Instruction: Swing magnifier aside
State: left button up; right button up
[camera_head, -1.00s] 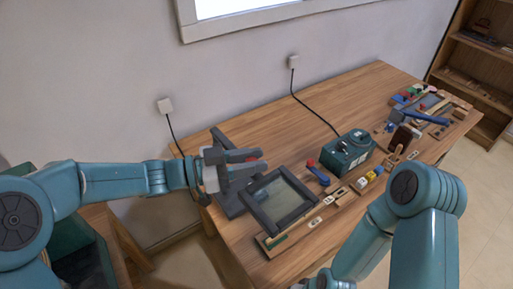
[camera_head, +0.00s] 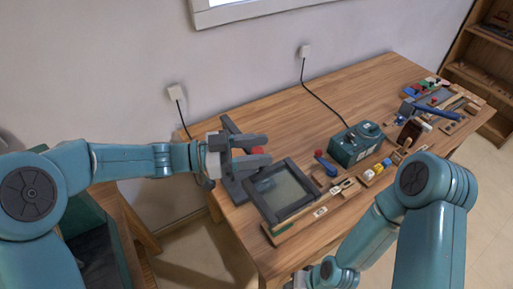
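The magnifier (camera_head: 281,190) is a dark square frame around a greyish pane, near the front left of the wooden table. A dark grey upright and base (camera_head: 232,178) stand at its left. My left gripper (camera_head: 265,152) is just beyond the frame's far left corner, over the upright, with its two grey fingers apart. A small red piece (camera_head: 258,150) shows between the fingers; I cannot tell whether they touch it. My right arm reaches down at the lower right, and only part of its gripper end (camera_head: 303,281) shows at the bottom edge.
A wooden strip with labels (camera_head: 300,222) runs along the front of the frame. A blue red-tipped tool (camera_head: 325,166) and a green box (camera_head: 356,143) stand right of it. Several coloured blocks and a blue-handled hammer (camera_head: 432,110) lie farther right. The table's back middle is clear.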

pick_arm(q)
jog(key=shift+w+d+f, duration=0.1)
jog(key=shift+w, duration=0.05)
jog(key=s+a+p, duration=0.2)
jog(key=a, duration=1.4)
jog(key=shift+a, duration=0.25)
jog(key=shift+d, duration=0.1)
jog(key=w+d+f+n+t+y+b, duration=0.1)
jog(key=w+d+f+n+t+b, duration=0.1)
jog(key=d+f+n+t, duration=0.65)
notch_tip(320, 180, down, 15)
jog(key=s+n+g+y, duration=0.1)
jog(key=n+y, duration=0.5)
jog(key=n, duration=0.1)
jog(key=s+a+f+n+g+y, duration=0.1)
jog(key=s+a+f+g+y, duration=0.1)
jog(key=s+f, duration=0.4)
jog(key=s+a+f+n+g+y, duration=0.2)
jog(key=s+f+g+y, duration=0.3)
jog(key=s, duration=0.8)
notch_tip(320, 180, down, 3)
jog(key=shift+s+a+r+g, duration=0.2)
jog(key=shift+s+a+g, duration=0.05)
jog(key=shift+a+g, duration=0.65)
